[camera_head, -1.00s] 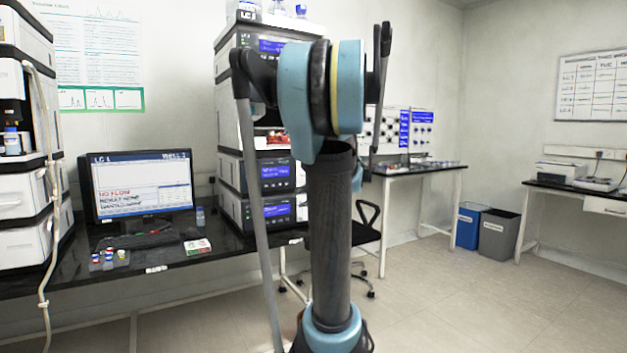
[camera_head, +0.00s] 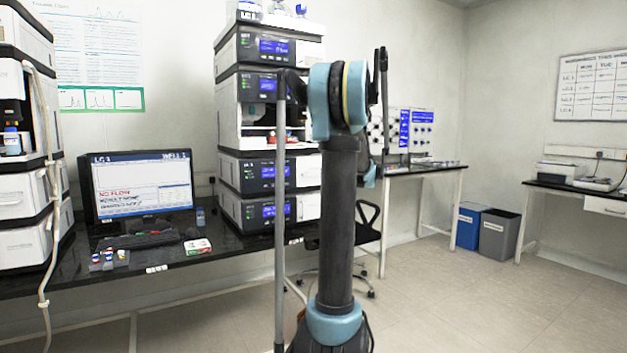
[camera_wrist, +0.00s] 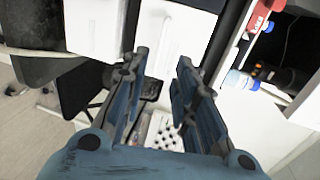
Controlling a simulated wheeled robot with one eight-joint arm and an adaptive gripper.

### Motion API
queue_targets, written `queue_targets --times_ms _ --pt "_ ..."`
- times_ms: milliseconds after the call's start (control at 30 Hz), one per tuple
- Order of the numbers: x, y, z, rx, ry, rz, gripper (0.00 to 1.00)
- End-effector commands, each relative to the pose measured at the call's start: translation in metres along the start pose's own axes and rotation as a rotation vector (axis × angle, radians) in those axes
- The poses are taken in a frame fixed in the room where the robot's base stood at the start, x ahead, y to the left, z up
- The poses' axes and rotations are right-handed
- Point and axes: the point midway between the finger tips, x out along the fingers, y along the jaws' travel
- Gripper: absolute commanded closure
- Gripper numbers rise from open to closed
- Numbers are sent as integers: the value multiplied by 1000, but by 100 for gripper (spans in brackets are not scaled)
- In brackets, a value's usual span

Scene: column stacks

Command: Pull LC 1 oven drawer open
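The LC 1 stack (camera_head: 262,125) stands on the black bench in the head view. It has several white and dark modules with blue screens, and an open bay in the middle. I cannot tell for sure which module is the oven. In the wrist view, a white front panel with a raised vertical strip, probably a drawer front (camera_wrist: 165,45), lies just beyond the fingertips. A second white panel (camera_wrist: 95,25) is to its left. My gripper (camera_wrist: 162,68) is open and empty, its two fingers apart, with no contact visible. In the head view it is hidden behind my arm.
The monitor (camera_head: 140,186) and keyboard stand left of the stack. Another instrument stack (camera_head: 28,215) is at far left. Open floor (camera_head: 470,300) lies to the right.

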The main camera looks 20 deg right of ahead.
Motion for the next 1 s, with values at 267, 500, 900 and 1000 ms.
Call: queue_targets --times_ms 267,500,900,1000 --pt "50 0 1 -1 -2 1 74" --pt "89 0 0 0 -1 0 74" --pt "122 0 0 -1 0 1 74" --pt "123 0 0 -1 0 1 74"
